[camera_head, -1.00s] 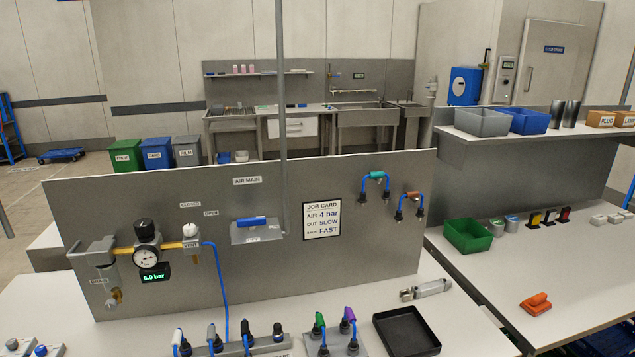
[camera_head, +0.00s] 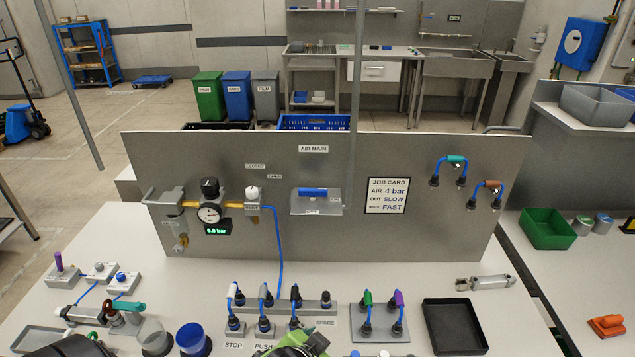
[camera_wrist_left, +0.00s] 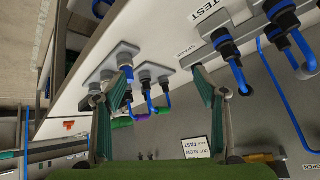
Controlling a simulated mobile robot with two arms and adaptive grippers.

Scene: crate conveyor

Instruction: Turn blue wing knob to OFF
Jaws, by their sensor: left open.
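The blue wing knob (camera_head: 313,192) is a blue bar lying level on a grey plate (camera_head: 315,208) under the AIR MAIN label, on the upright panel in the head view. Small lettering on the plate is too fine to read surely. My left gripper (camera_head: 300,342) shows partly as a green and black shape at the bottom edge, in front of the hose manifold and well short of the knob. In the left wrist view its two fingers (camera_wrist_left: 165,78) are spread with nothing between the tips. The knob cannot be made out there. My right gripper is not in view.
A row of hose plugs (camera_head: 265,310) and a green and purple plug pair (camera_head: 382,312) stand on the table below the panel. A black tray (camera_head: 454,326) is at right. The gauge (camera_head: 210,213) is left of the knob. The panel around the knob is clear.

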